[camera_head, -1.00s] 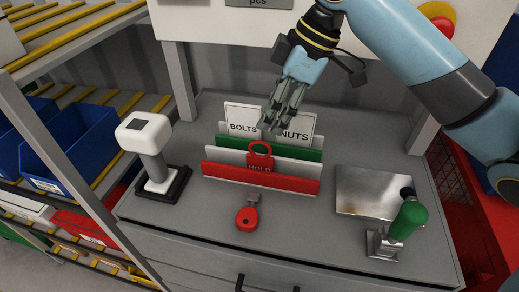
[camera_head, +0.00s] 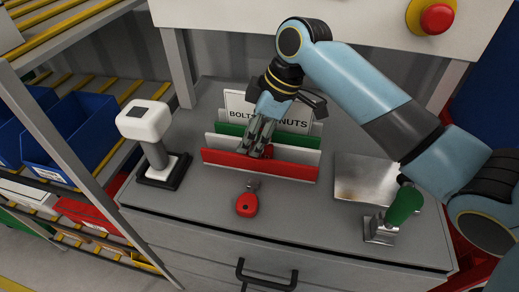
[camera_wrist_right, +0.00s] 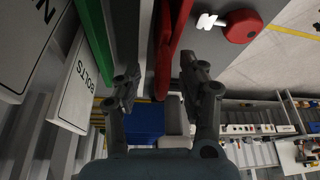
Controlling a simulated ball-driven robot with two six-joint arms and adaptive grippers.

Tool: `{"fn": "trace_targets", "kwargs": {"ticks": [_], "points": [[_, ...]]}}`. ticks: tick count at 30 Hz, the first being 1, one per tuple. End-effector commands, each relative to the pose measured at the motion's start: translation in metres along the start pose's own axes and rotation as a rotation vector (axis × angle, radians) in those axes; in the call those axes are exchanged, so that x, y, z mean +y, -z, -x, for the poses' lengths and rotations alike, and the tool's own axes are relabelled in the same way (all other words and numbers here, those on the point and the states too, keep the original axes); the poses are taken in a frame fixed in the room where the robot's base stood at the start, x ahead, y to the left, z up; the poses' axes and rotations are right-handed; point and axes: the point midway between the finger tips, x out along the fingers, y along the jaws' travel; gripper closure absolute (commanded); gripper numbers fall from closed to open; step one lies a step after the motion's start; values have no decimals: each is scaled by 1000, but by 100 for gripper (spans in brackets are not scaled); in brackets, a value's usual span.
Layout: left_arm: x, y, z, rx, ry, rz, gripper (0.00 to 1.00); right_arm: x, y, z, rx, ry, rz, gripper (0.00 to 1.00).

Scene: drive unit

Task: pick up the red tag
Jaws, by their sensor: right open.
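The red tag, lettered HOLD in the earlier head view, is mostly hidden behind my right gripper (camera_head: 257,150). A small red patch beside the fingers in the head view may be part of it. My right gripper points down over the middle of the rack. In the right wrist view its open fingers (camera_wrist_right: 160,76) stand on either side of upright red and grey pieces; which red piece is the tag I cannot tell. The rack has a red front panel (camera_head: 225,162), a grey one and a green one (camera_head: 228,132). My left gripper is not in view.
BOLTS and NUTS cards (camera_head: 238,101) stand at the rack's back. The front counter is otherwise clear.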

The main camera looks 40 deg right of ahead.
Motion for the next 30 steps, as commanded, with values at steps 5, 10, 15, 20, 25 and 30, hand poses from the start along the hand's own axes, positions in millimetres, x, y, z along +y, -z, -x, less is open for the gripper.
{"fn": "trace_targets", "kwargs": {"ticks": [5,10,15,20,25,30], "points": [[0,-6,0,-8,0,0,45,0,0,0,0,0,0,76],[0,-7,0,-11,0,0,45,0,0,0,0,0,0,98],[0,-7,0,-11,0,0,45,0,0,0,0,0,0,100],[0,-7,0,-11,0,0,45,0,0,0,0,0,0,100],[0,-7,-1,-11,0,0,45,1,2,6,1,-1,1,100],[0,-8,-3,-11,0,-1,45,1,11,25,2,-3,2,100]]}}
